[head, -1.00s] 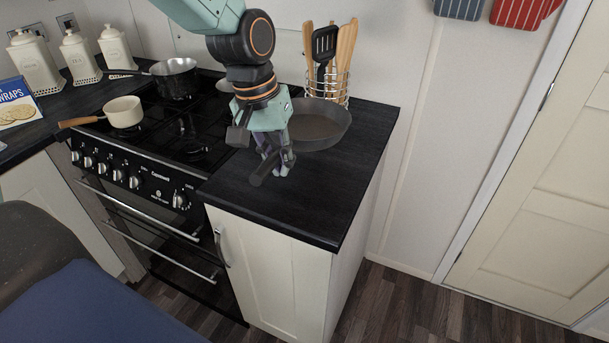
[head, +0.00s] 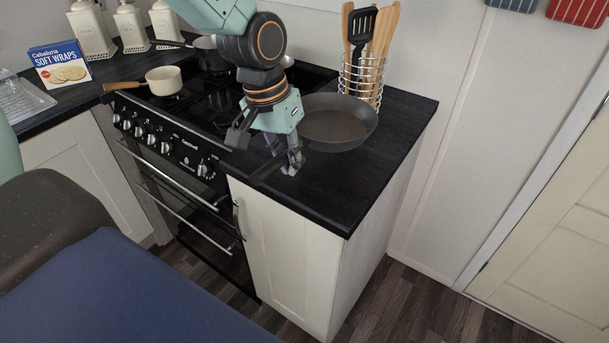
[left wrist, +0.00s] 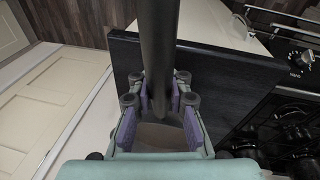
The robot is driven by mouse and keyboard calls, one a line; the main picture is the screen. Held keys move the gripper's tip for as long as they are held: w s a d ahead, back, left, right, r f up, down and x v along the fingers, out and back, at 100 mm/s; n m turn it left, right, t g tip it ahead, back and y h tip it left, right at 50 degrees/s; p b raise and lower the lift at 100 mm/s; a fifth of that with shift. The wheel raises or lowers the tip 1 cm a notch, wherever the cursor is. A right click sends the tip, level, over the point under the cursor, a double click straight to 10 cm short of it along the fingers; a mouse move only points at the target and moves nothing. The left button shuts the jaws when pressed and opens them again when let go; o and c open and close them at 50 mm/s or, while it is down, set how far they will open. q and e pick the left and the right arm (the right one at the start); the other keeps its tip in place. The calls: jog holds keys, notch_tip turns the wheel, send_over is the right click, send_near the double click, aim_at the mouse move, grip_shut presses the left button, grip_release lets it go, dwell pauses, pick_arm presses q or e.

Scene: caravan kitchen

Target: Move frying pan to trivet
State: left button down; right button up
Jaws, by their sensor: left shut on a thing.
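The dark frying pan (head: 340,124) is at the worktop (head: 350,190) right of the cooker, its handle pointing front left. My left gripper (head: 291,164) is shut on that handle. In the left wrist view the handle (left wrist: 159,45) runs between the purple-padded fingers of the left gripper (left wrist: 160,103). I cannot tell whether the pan's base touches the worktop. I cannot make out a trivet in either view. My right gripper is not in view.
A wire utensil holder (head: 361,80) stands close behind the pan. The cooker (head: 190,150) is to the left, with a cream saucepan (head: 164,80) and a dark pot (head: 211,54). The worktop's front right is clear.

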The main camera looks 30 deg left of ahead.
pick_arm(q)
notch_tip(320, 180, down, 7)
jog(key=shift+w+b, duration=0.25)
jog(key=shift+b, duration=0.2)
jog(key=c, duration=1.8)
grip_release()
jog(key=shift+a+f, duration=0.1)
jog(key=shift+f, duration=0.05)
jog(key=o, duration=0.5)
jog(key=shift+s, duration=0.3)
jog(key=shift+w, duration=0.15)
jog(key=shift+w, duration=0.1)
jog(key=shift+s+a+r+p, duration=0.25)
jog(key=shift+r+p, duration=0.05)
jog(key=shift+r, duration=1.7)
jog(key=shift+s+a+r+p, duration=0.3)
jog(key=shift+r+p, duration=0.05)
jog(key=shift+r, duration=1.7)
jog(key=shift+s+a+r+p, duration=0.25)
jog(key=shift+r+p, duration=0.05)
jog(key=shift+r, duration=1.7)
